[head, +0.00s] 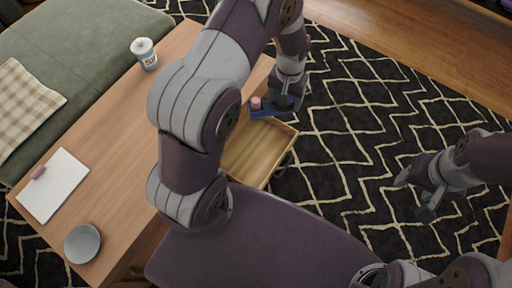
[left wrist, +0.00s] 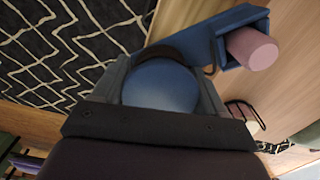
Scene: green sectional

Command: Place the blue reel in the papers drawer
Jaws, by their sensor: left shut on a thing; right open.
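The blue reel (left wrist: 165,87) has a round body and a side arm with a pink knob (left wrist: 253,48). My left gripper (left wrist: 163,92) is shut on its round body. In the head view the blue reel (head: 262,112) is held over the far end of an open, light wooden drawer (head: 256,152). The visible part of the drawer's floor is bare; my left arm hides its near left part. Whether the reel touches the rim, I cannot tell. My right gripper (head: 424,195) is open and empty above the rug at the right.
The wooden table (head: 110,130) bears a white cup (head: 144,53), a white pad (head: 55,187) with a small pink block (head: 38,172), and a grey dish (head: 82,243). A green sofa (head: 85,50) stands behind it. The black patterned rug (head: 365,110) is clear.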

